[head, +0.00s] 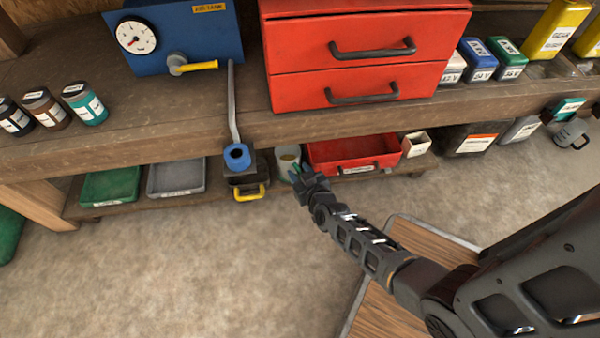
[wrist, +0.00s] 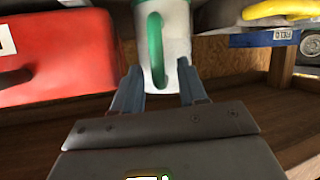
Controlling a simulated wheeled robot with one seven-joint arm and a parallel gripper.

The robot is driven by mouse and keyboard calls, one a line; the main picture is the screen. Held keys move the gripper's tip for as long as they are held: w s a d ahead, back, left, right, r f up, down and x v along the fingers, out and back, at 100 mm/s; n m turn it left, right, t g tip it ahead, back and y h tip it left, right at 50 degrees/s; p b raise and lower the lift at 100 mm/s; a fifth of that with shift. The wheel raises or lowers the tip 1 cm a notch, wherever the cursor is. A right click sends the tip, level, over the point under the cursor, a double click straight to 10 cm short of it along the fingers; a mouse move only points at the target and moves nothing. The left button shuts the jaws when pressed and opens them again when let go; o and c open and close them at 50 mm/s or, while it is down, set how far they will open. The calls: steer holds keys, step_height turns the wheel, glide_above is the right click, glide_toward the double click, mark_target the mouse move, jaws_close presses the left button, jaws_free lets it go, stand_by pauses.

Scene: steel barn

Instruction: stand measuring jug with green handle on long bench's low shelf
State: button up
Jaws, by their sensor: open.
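The measuring jug (head: 288,155) is pale with a green handle. In the head view it looks upright at the long bench's low shelf (head: 125,204), between a black item and a red tray; my gripper partly hides it, and its base is hard to see. My gripper (head: 298,172) is open in front of it. In the wrist view my gripper (wrist: 160,82) has one finger on each side of the lower visible part of the jug (wrist: 178,30), whose green handle (wrist: 155,50) faces me. I cannot tell whether the fingers touch it.
The red tray (head: 325,154) is close right of the jug. The black item with a yellow handle (head: 248,192) is close left. Green (head: 110,186) and grey (head: 176,178) trays lie farther left. The bench top (head: 175,110) overhangs the shelf. The floor in front is clear.

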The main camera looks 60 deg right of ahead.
steer(key=s+a+r+n+t+y+p, duration=0.3)
steer(key=s+a+r+y+p, duration=0.15)
steer(key=s+a+r, duration=1.5)
steer(key=s+a+r+n+y, duration=0.1)
steer(key=s+r, duration=0.1)
steer(key=r, duration=0.9)
steer(key=s+a+r+n+y, duration=0.2)
steer(key=r, duration=0.9)
steer(key=shift+s+a+r+t+p, duration=0.2)
steer(key=shift+s+r+t+p, duration=0.05)
steer(key=shift+s+t+p, duration=0.15)
steer(key=shift+y, duration=0.25)
step_height(320, 180, up, 28)
steer(key=p, duration=2.8)
